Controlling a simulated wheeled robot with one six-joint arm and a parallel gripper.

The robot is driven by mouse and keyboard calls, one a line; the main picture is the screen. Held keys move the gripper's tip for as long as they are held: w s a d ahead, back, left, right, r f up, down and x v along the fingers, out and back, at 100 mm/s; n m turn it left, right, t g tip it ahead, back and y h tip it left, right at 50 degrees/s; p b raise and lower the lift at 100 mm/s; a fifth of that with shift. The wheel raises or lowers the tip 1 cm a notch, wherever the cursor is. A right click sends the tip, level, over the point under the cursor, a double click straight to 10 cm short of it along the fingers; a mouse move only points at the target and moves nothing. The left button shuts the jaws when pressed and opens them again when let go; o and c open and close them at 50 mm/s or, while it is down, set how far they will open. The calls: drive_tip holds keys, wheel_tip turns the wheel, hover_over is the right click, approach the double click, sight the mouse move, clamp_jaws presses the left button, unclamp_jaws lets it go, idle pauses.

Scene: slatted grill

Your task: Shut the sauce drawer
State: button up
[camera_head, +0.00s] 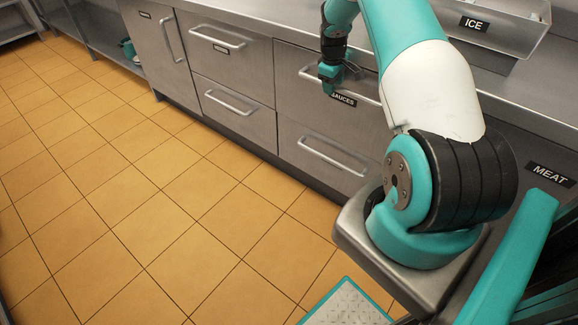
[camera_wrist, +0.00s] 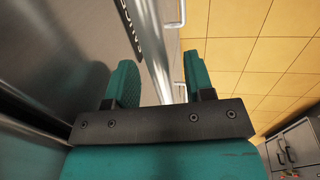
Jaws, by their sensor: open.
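The sauce drawer (camera_head: 291,92) is a grey steel front with a black "SAUCES" label, in the upper row of the counter in the head view. Its bar handle (camera_head: 367,97) is partly hidden by my gripper (camera_head: 339,74). In the wrist view, my gripper (camera_wrist: 163,80) has its two teal fingers apart, with the handle (camera_wrist: 154,48) running between them. I cannot tell whether the fingers touch the bar. The drawer front (camera_wrist: 90,22) and part of its label show at the upper left there. How far the drawer stands out is hard to tell.
Another handled drawer (camera_head: 322,150) lies directly below, and more drawers (camera_head: 225,48) are to the left. A steel bin labelled "ICE" (camera_head: 497,25) sits on the counter, and a "MEAT" label (camera_head: 550,174) is at right. The tiled floor (camera_head: 150,190) in front is clear.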

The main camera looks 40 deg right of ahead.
wheel_tip(320, 180, up, 5)
drive_tip(key=p, duration=0.2)
drive_tip(key=shift+d+r+p, duration=0.1)
drive_tip(key=shift+r+p, duration=0.1)
drive_tip(key=shift+p, duration=0.15)
drive_tip(key=a+r+p, duration=0.3)
drive_tip(key=r+p, duration=0.5)
drive_tip(key=r, duration=0.3)
drive_tip(key=shift+s+r+p, duration=0.25)
drive_tip(key=shift+r+p, duration=0.1)
idle(0.4)
idle(0.4)
drive_tip(key=s+a+r+n+t+y, duration=0.1)
drive_tip(key=a+r, duration=0.4)
drive_tip(key=a, duration=0.5)
drive_tip(key=s+a+r+n+y, duration=0.1)
drive_tip(key=a+r, duration=0.4)
drive_tip(key=a, duration=0.5)
drive_tip(key=s+a+r+t+y, duration=0.1)
drive_tip(key=a+r, duration=0.5)
drive_tip(key=a, duration=0.4)
drive_tip(key=s+a+r+n+g+y, duration=0.1)
drive_tip(key=s+a+r, duration=0.1)
drive_tip(key=s+a, duration=0.7)
drive_tip(key=s+a+r+n+g+y, duration=0.1)
drive_tip(key=s+a+r+y, duration=0.1)
drive_tip(key=s+a, duration=0.7)
drive_tip(key=s+r, duration=0.1)
drive_tip(key=s, duration=0.5)
drive_tip(key=shift+s+n, duration=0.4)
